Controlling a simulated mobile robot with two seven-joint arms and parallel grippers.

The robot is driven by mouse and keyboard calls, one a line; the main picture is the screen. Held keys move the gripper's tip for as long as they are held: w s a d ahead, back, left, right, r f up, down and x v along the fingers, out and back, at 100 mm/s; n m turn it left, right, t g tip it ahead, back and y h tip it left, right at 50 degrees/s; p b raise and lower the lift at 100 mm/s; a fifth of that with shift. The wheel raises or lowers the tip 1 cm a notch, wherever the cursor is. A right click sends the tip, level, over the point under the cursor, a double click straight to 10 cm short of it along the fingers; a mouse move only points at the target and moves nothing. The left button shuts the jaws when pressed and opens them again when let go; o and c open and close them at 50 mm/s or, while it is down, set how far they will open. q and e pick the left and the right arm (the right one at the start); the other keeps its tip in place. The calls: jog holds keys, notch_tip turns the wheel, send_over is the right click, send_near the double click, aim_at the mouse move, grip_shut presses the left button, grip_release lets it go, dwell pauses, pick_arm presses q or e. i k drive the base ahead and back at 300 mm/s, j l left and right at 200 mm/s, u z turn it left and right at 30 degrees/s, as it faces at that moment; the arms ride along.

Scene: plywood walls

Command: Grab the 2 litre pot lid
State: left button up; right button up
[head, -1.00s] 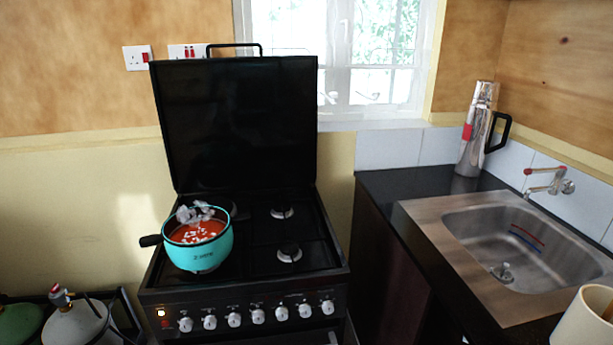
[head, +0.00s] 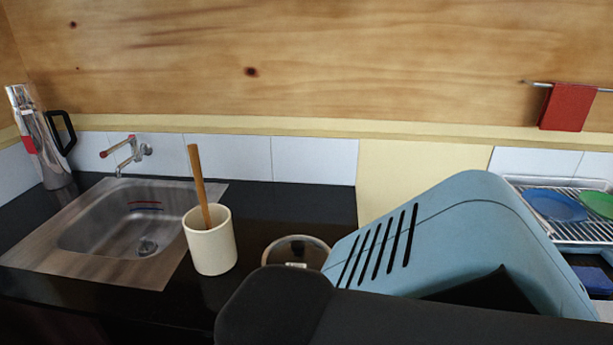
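A round lid with a pale rim (head: 318,242), which looks like a pot lid, lies on the dark counter right of the cream container. Its lower part is hidden behind a large black and blue-grey body in the foreground, which looks like part of my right arm. I cannot tell the lid's size. Neither gripper shows in the head view.
A cream container (head: 211,247) with a wooden handle stands between the lid and the steel sink (head: 100,238). A silver flask (head: 38,140) stands at the far left. A dish rack (head: 577,230) with plates is at right. A red cloth (head: 567,107) hangs above.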

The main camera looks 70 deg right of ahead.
aim_at(300, 251)
jog(key=z, duration=2.05)
